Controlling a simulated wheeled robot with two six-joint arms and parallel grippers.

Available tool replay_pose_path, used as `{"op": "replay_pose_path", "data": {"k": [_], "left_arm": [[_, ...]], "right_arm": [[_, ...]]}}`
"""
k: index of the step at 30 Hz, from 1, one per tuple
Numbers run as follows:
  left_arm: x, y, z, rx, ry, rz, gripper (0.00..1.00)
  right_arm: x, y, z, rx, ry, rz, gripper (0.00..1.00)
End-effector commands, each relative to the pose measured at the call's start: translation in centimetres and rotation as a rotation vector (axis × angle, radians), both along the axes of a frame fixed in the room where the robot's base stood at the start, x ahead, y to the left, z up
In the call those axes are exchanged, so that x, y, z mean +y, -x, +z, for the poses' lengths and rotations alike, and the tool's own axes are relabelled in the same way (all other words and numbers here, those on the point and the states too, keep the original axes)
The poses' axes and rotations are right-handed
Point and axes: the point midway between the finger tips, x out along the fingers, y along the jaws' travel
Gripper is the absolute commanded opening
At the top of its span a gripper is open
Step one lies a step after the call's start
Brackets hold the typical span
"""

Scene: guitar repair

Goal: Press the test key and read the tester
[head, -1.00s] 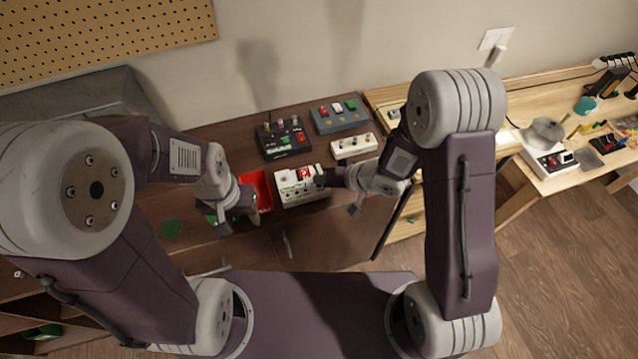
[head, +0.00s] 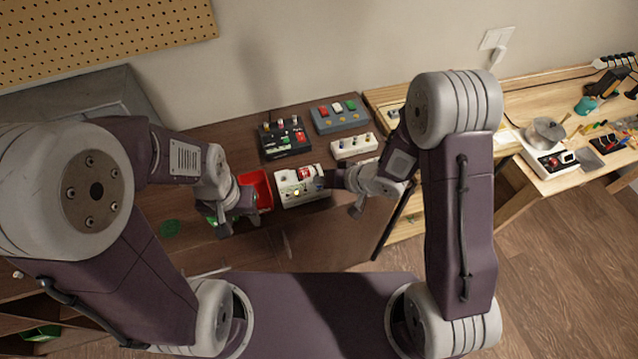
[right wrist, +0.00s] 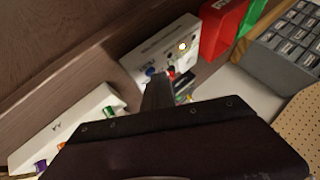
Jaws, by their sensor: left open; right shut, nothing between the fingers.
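The tester, a white box (head: 290,201), sits on the brown bench with a red part on top and a small lamp (head: 297,192) glowing yellow. In the right wrist view the tester (right wrist: 150,52) shows its lit lamp (right wrist: 183,46) and blue and red parts. My right gripper (head: 323,181) is shut and empty, its tip at the tester's right part; it (right wrist: 158,88) hides part of the top, so the test key and exact contact cannot be told. My left gripper (head: 232,222) is open and empty, left of the tester, by the red bin.
The red bin (head: 265,189) stands left of the tester. A black box (head: 272,151), a grey-blue box (head: 325,126) and a white knobbed box (head: 342,154) stand behind it. A wooden bench (head: 550,88) with tools is at the right.

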Motion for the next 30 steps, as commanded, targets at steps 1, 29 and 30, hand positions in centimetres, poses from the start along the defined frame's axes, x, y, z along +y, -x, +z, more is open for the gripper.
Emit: {"op": "replay_pose_path", "data": {"k": [1,29,30], "left_arm": [[0.0,0.0,0.0,0.000,0.000,0.000,0.49],[0.0,0.0,2.7,0.000,0.000,0.000,0.49],[0.0,0.0,3.1,0.000,0.000,0.000,0.49]], "right_arm": [[0.0,0.0,0.0,0.001,0.001,0.000,0.00],[0.0,0.0,2.3,0.001,0.000,0.001,0.00],[0.0,0.0,2.7,0.001,0.000,0.001,0.00]]}}
